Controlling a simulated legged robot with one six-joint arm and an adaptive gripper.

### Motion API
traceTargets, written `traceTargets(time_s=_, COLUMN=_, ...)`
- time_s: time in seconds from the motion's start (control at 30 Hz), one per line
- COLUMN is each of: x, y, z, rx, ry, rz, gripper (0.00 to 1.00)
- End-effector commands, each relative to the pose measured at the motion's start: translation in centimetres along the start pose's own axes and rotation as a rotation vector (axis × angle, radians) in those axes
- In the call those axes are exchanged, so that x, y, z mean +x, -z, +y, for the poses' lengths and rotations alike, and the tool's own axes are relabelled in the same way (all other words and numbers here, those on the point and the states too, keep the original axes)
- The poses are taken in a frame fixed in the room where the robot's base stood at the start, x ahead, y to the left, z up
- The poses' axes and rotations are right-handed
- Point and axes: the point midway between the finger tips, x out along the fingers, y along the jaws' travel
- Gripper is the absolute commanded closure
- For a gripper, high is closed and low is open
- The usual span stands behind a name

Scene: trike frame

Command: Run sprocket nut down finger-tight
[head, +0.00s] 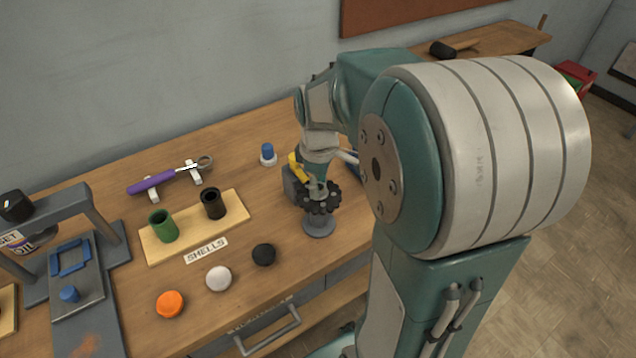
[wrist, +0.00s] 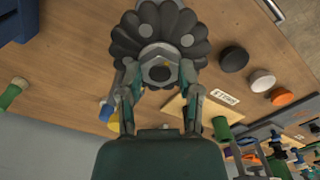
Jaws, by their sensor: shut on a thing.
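A dark, scallop-edged sprocket (head: 322,200) sits on a grey round-footed stand (head: 319,229) on the bench. In the wrist view the sprocket (wrist: 133,42) fills the top middle, with light round spots on its face. A grey nut (wrist: 160,73) with a dark centre sits at the sprocket's hub. My gripper (wrist: 161,84) has its two fingers on either side of the nut, shut on it. In the head view my gripper (head: 317,184) points down over the sprocket, and the nut is hidden there. I cannot tell how closely the nut meets the sprocket.
A grey block (head: 293,187) with a yellow part (head: 297,164) stands close left of the sprocket. A blue-topped piece (head: 267,154) is behind. A shell board (head: 238,213) holds green and black cups. Black, white and orange discs lie in front. A purple-handled tool (head: 155,183) rests at the back.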

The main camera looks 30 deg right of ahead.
Motion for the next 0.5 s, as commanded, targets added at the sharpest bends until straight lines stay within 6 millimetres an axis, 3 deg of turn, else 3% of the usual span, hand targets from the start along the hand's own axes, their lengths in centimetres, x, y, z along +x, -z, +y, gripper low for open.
traceTargets(time_s=0.5, x=0.08, y=-0.07, z=-0.05, rx=0.459, ry=0.002, rz=-0.003, gripper=1.00)
